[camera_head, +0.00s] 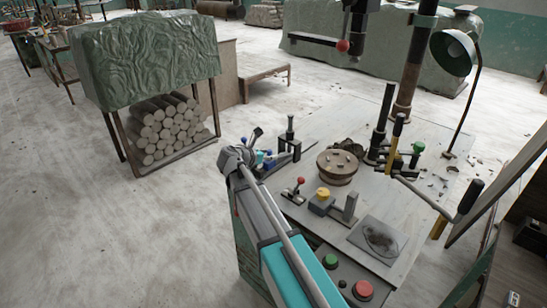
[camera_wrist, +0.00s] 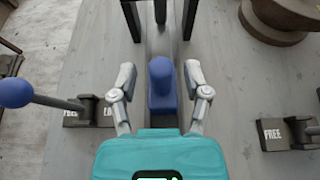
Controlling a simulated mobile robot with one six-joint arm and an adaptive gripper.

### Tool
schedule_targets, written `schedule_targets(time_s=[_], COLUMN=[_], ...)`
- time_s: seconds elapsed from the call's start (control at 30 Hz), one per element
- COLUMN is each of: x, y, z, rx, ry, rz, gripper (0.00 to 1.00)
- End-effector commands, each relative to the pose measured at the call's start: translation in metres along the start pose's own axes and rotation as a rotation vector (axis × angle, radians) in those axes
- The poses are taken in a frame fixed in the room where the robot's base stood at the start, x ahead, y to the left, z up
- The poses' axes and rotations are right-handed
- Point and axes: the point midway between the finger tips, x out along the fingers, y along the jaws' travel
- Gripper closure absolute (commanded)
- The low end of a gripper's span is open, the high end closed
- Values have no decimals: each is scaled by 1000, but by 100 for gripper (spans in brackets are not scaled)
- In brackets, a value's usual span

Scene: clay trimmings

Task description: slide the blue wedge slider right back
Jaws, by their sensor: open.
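The blue wedge slider (camera_wrist: 161,90), with a rounded upright knob, sits on a narrow grey track in the middle of the wrist view. My gripper (camera_wrist: 160,72) is open, with one finger to the left of the slider and one to the right. Gaps show on both sides, so neither finger appears to touch it. A dark upright frame (camera_wrist: 131,18) stands over the track just beyond the slider. In the head view my gripper is small, near this frame (camera_head: 285,152), and I cannot clearly separate the slider there.
A blue ball-ended lever (camera_wrist: 17,92) stands close to my left finger. A brown round block (camera_wrist: 272,22) is at the upper right. A plate marked FREE (camera_wrist: 272,134) lies at right. In the head view, yellow-knobbed (camera_head: 323,193) and red-knobbed (camera_head: 300,182) fixtures stand on the worktable.

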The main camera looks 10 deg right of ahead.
Motion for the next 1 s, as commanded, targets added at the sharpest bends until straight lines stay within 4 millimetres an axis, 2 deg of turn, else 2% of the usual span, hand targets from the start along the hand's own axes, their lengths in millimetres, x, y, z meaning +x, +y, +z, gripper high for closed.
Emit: schedule_targets(time_s=[0.13, 0.47, 0.7, 0.8, 1.0], x=[7, 7, 7, 7, 7], y=[0, 0, 0, 0, 1], z=[0, 0, 0, 0, 0], rx=[0, 0, 0, 0, -1], ry=[0, 0, 0, 0, -1], rz=[0, 0, 0, 1, 2], gripper=[39, 40, 85, 100, 100])
